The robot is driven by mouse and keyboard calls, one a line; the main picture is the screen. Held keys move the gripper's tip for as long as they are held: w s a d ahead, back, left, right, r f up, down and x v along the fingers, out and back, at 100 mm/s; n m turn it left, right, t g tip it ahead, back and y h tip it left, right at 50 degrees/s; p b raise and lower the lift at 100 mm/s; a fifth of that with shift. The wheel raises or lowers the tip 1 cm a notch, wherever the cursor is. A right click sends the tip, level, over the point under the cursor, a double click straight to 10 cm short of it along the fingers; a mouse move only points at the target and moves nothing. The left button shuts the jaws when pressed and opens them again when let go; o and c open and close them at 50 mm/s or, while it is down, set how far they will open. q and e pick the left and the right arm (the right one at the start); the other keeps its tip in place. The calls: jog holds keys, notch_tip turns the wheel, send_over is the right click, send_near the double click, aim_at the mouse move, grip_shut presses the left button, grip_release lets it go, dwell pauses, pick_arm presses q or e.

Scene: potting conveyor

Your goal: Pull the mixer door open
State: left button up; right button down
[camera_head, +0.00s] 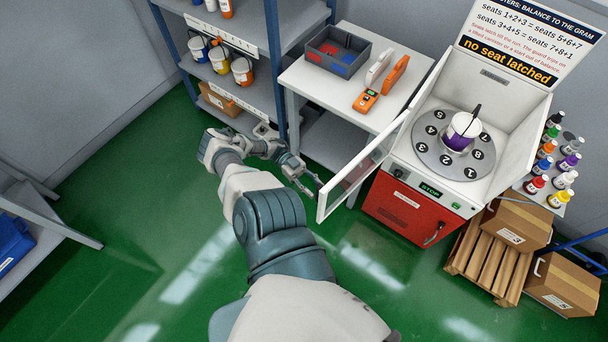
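The mixer is a white cabinet with a red lower front (408,207). Its white-framed, see-through door (362,163) stands swung out to the left of the opening. Inside, a numbered grey turntable (430,151) shows, with a white and purple pot (462,132) on it. My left gripper (312,182) is at the outer, free edge of the door, on its left side. Its fingers look spread apart, with nothing seen between them. Whether a finger touches the door edge I cannot tell. My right gripper is not in view.
A white table (335,88) with a grey bin (338,52) and an orange device (366,100) stands behind the door. Shelves (262,97) stand at back left. Boxes on a pallet (487,257) and several bottles are on the right. Green floor (110,235) is clear at left.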

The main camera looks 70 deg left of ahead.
pick_arm(q)
jog(key=v, duration=0.9)
jog(key=shift+a, duration=0.15)
